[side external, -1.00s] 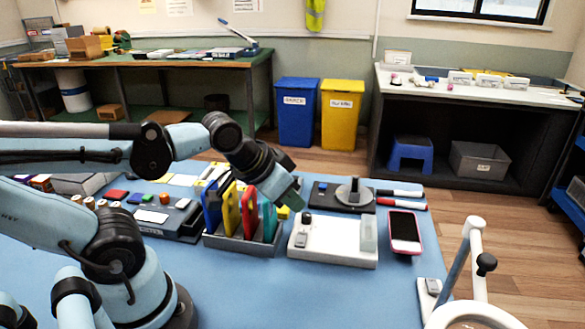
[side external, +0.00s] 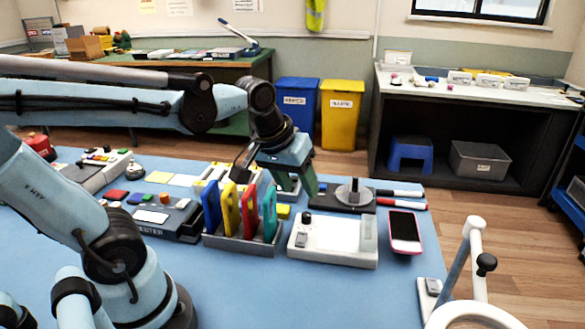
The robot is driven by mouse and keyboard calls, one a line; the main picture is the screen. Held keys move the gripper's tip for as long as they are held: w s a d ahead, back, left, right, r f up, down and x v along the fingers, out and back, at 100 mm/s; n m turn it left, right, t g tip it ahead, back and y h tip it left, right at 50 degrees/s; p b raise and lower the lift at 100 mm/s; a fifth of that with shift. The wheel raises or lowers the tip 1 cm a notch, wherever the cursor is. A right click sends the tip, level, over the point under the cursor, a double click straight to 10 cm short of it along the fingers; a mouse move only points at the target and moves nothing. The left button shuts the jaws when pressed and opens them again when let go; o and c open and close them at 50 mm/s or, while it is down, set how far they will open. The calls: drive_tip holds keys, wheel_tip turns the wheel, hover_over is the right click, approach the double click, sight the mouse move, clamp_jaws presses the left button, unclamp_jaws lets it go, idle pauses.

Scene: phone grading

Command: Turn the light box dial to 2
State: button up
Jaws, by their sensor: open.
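A white box (side external: 340,247), which looks like the light box, sits on the blue table in front of my gripper. A small black knob (side external: 306,217), likely its dial, stands at its back left. A grey switch-like part (side external: 301,240) is in front of the knob, and a pale upright block stands at the right end. Dial numbers are too small to read. My gripper (side external: 297,192) points down with its green fingers apart, and nothing shows between them. It appears behind the knob in the picture; its height above the table is hard to judge.
A rack (side external: 240,243) of colored phone cases stands left of the white box. A black base with a silver disc (side external: 354,193) is behind it. A pink phone (side external: 404,231) and markers (side external: 401,204) lie right. The blue table front (side external: 300,295) is clear.

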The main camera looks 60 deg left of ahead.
sight(306, 215)
drive_tip(key=w+a+n+g, duration=0.4)
drive_tip(key=w+a+n, duration=0.1)
drive_tip(key=n, duration=0.4)
drive_tip(key=shift+w+d+f, duration=0.1)
drive_tip(key=shift+d+f, duration=0.05)
drive_tip(key=shift+f, duration=1.85)
drive_tip(key=shift+w+d+f, duration=0.1)
drive_tip(key=shift+f, duration=1.9)
drive_tip(key=shift+w+d+f, duration=0.1)
drive_tip(key=shift+d+f, duration=0.05)
drive_tip(key=shift+f, duration=1.85)
clamp_jaws()
